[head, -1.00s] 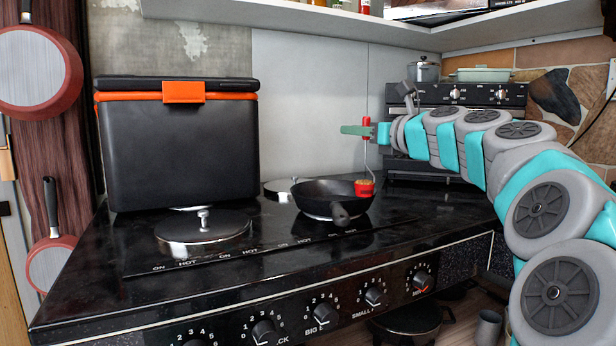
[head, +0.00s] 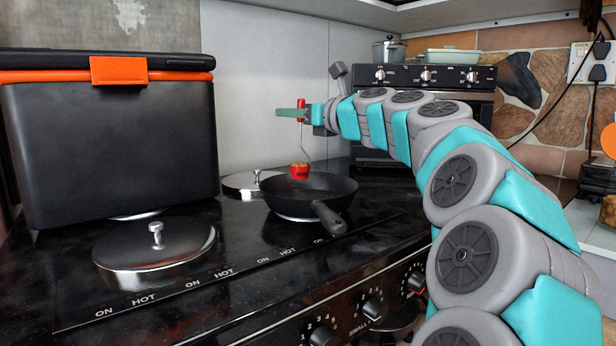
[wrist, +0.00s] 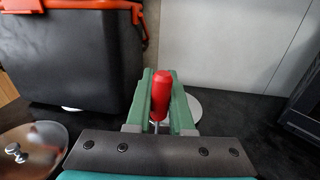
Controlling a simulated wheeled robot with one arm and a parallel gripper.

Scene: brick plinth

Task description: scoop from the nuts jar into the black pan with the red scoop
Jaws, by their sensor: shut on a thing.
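My gripper (head: 300,112) is shut on the handle of the red scoop (head: 300,170). The scoop hangs down on a thin metal shank, and its red cup holds brownish contents at the top. The cup shows over the left part of the black pan (head: 340,186); whether it touches the pan I cannot tell. The pan sits on the stove top with its handle toward the front. In the wrist view the red handle (wrist: 161,92) stands between my green fingers, and the cup is hidden. I see no nuts jar.
A black cool box with an orange latch (head: 118,70) stands at the left. Round metal hotplate lids (head: 155,243) lie on the stove. A black oven (head: 430,85) is behind my arm. The front stove edge carries knobs (head: 373,308).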

